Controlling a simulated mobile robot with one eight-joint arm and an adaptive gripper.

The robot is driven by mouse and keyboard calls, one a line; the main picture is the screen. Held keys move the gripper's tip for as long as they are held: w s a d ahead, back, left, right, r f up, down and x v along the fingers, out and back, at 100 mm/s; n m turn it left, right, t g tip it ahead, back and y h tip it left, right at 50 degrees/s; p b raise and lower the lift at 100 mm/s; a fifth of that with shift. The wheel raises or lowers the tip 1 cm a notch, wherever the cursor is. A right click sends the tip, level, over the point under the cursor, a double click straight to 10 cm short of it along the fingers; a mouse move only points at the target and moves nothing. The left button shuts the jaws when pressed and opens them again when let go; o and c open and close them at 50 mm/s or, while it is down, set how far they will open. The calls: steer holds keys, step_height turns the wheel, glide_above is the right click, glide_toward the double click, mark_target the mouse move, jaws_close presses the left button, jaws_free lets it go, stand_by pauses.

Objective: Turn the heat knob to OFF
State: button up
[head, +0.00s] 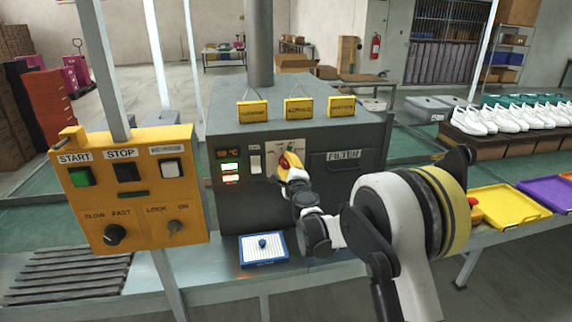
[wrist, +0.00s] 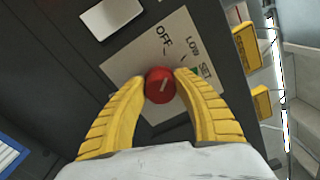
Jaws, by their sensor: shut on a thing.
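The red heat knob (wrist: 159,86) sits on a pale label plate (wrist: 130,68) on the front of the dark grey machine. In the wrist view, OFF (wrist: 164,37) is printed above the knob, with LOW and another mark to the right. My gripper (wrist: 160,88) is shut on the knob, one yellow finger on each side. In the head view, the red knob (head: 286,161) shows partly, behind my gripper (head: 291,166).
A white rocker switch (head: 255,163) and lit displays (head: 231,168) are left of the knob. A FILTER drawer (head: 343,161) is to its right. A yellow control box (head: 130,190) stands at the left. A blue-and-white tray (head: 263,262) lies below, on the bench.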

steer(key=shift+n, duration=2.2)
steer(key=o, duration=1.2)
steer(key=shift+f, duration=0.1)
steer(key=v, duration=1.2)
